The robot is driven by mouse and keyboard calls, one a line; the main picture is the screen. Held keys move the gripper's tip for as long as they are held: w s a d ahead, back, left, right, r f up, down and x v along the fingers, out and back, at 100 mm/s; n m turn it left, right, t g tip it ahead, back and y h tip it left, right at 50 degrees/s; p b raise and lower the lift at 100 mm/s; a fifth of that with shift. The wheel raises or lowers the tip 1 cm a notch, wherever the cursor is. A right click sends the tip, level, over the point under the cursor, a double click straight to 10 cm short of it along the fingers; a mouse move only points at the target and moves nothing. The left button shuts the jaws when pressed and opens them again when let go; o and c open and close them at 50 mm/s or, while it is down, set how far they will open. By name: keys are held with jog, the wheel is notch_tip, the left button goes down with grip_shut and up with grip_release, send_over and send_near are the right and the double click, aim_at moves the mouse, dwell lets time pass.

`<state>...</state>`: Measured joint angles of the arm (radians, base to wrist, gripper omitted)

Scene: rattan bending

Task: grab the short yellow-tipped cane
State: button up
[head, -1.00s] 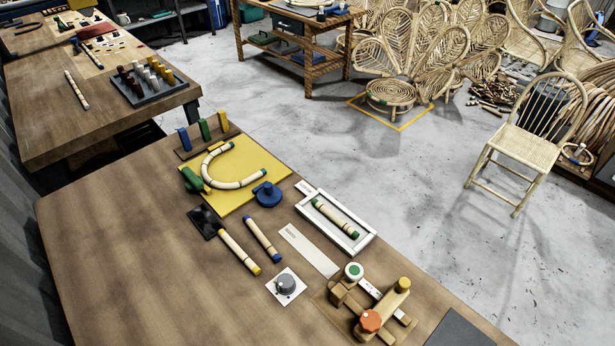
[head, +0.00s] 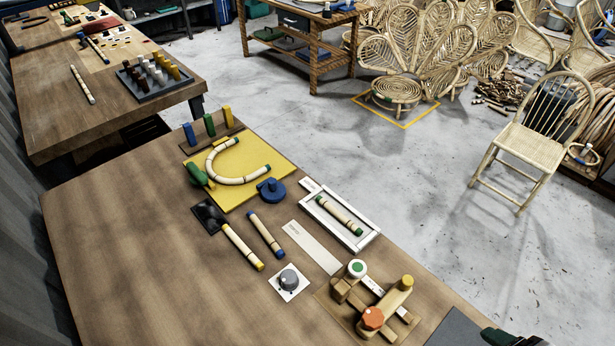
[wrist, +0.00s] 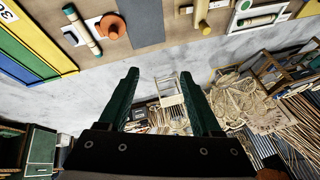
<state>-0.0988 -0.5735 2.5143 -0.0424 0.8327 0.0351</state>
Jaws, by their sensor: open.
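The short yellow-tipped cane (head: 241,245) is pale, with a yellow tip at its lower right end. It lies on the near workbench, with its upper left end at a small black square holder (head: 208,215). My gripper shows only in part as a dark green shape at the bottom right edge of the head view, far from the cane. In the wrist view my gripper (wrist: 166,72) is open, its two dark green fingers wide apart with nothing between them. I cannot make out the yellow-tipped cane in the wrist view.
A blue-tipped cane (head: 266,235) lies close beside it on the right. A dial on a white plate (head: 289,282) sits below right. A yellow board (head: 270,158) holds a curved cane. A white tray (head: 372,238) holds a green-tipped cane. The bench's left side is clear.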

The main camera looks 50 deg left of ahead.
jog(key=w+a+f+n+t+y, duration=0.2)
jog(key=w+a+n, duration=0.3)
jog(key=w+a, duration=0.35)
jog(key=s+a+f+n+y, duration=0.1)
jog(key=a+f+n, duration=0.1)
jog(key=a, duration=0.3)
jog(key=s+a+f+n+y, duration=0.1)
jog(key=a+f+n, duration=0.1)
jog(key=a, duration=0.4)
jog(key=s+a+f+n+y, duration=0.1)
jog(key=a+f+n, duration=0.1)
jog(key=a+f, duration=0.2)
jog(key=shift+a+y, duration=0.3)
jog(key=shift+a, duration=0.4)
jog(key=s+a+f+n+g+y, duration=0.2)
jog(key=s+a+f+n, duration=0.15)
jog(key=s+a, duration=0.2)
jog(key=n+g+y, duration=0.3)
jog(key=n, duration=0.1)
send_near(244, 249)
jog(key=x, duration=0.9)
jog(key=shift+a, duration=0.1)
grip_shut()
